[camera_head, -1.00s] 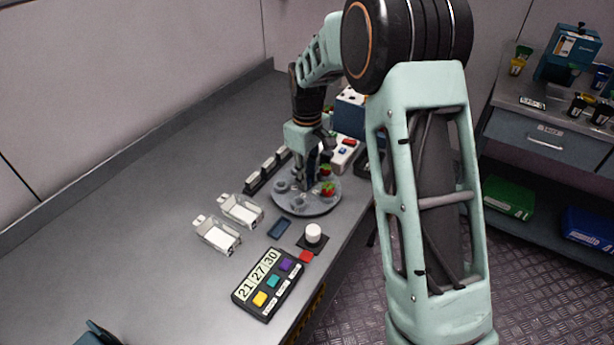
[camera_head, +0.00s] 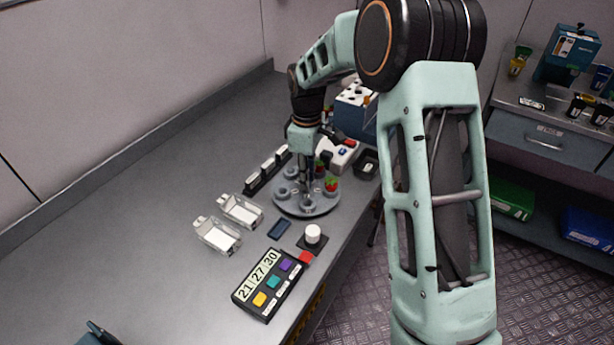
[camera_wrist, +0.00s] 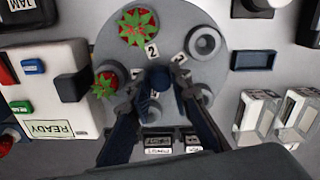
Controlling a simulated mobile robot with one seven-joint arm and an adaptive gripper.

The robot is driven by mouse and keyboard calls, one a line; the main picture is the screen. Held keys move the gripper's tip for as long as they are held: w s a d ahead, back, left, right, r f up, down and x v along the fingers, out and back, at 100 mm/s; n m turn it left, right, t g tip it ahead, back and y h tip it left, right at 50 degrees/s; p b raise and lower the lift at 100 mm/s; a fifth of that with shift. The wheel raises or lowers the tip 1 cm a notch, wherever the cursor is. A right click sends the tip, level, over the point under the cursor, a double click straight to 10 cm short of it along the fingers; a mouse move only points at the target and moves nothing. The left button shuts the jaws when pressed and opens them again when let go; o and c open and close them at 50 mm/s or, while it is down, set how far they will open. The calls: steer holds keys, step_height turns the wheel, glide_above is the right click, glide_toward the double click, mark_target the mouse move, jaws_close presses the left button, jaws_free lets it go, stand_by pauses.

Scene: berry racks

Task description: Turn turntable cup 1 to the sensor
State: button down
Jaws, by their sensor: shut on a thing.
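The turntable, a round grey plate (camera_head: 322,208), stands on the bench near its front edge. It also shows in the wrist view (camera_wrist: 112,45). Two cups hold red strawberries (camera_wrist: 138,27) (camera_wrist: 105,83); other cups, such as the one at upper right (camera_wrist: 203,42), look empty. A label "2" (camera_wrist: 151,50) lies beside the upper strawberry cup; I cannot read a "1" surely. My gripper (camera_wrist: 168,82) points down over the plate's middle, shut on a dark round knob (camera_wrist: 160,77); it also shows in the head view (camera_head: 305,190). A dark block (camera_wrist: 73,85), possibly the sensor, sits between the plate and a white box.
The white box (camera_wrist: 40,78) has buttons and a "READY" display. A dark rack (camera_head: 266,172), clear trays (camera_head: 240,211), a white knob on a dark base (camera_head: 313,234) and a button panel (camera_head: 270,284) stand close by. The bench at left is clear.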

steer(key=shift+w+r, duration=0.1)
stand_by(0.3)
steer(key=c, duration=1.7)
jaws_free()
steer(key=shift+c, duration=0.2)
step_height(320, 180, up, 12)
